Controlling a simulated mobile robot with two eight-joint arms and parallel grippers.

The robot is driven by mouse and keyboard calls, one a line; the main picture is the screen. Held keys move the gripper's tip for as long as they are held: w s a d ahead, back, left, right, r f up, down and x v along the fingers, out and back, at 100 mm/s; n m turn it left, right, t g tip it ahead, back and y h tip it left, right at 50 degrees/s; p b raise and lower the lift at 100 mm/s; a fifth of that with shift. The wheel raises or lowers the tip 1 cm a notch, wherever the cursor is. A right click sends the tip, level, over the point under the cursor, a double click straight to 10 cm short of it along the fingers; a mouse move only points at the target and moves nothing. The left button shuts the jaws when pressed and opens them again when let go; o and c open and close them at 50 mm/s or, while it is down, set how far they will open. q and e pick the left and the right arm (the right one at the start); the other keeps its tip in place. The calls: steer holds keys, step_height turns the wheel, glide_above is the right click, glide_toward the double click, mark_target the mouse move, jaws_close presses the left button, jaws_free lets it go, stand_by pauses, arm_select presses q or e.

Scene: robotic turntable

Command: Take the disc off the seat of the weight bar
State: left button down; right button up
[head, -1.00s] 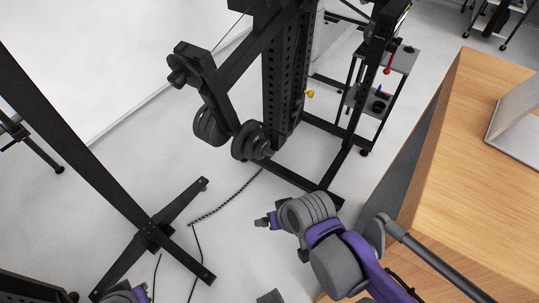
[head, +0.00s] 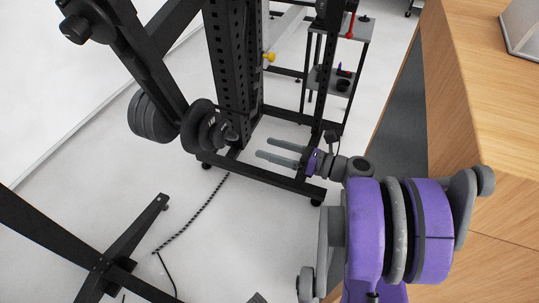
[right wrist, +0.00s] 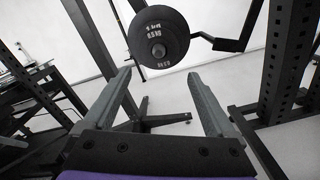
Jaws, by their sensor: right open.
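The weight bar (head: 150,62) is a black frame arm slanting down to the rack, with dark round discs at its lower end. The near disc (head: 197,122) sits on its seat, a short peg whose end (head: 231,134) sticks out towards my gripper. In the right wrist view this disc (right wrist: 158,22) faces me, with white lettering and the peg end at its centre. My right gripper (head: 263,147) is open and empty, right of the disc and apart from it. In the right wrist view its fingers (right wrist: 159,73) spread below the disc. My left gripper is out of view.
A second disc stack (head: 152,116) hangs on the bar's far side. The perforated black upright (head: 232,60) and floor beam (head: 270,178) stand close to my right gripper. A wooden table (head: 475,100) is at right, a small shelf cart (head: 338,80) behind.

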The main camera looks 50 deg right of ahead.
mark_target(236, 138)
steer(key=b+x, duration=0.1)
steer(key=x, duration=0.9)
steer(key=shift+w+a+r+b, duration=0.1)
steer(key=shift+w+a+b, duration=0.1)
steer(key=shift+w+b, duration=0.1)
steer(key=shift+s, duration=0.1)
steer(key=shift+c, duration=0.2)
jaws_close()
steer(key=p+v, duration=0.1)
steer(key=v, duration=0.8)
stand_by(1.3)
steer(key=shift+d, duration=0.1)
steer(key=v, duration=0.3)
steer(key=shift+s+p, duration=0.2)
steer(key=shift+p, duration=0.2)
stand_by(0.4)
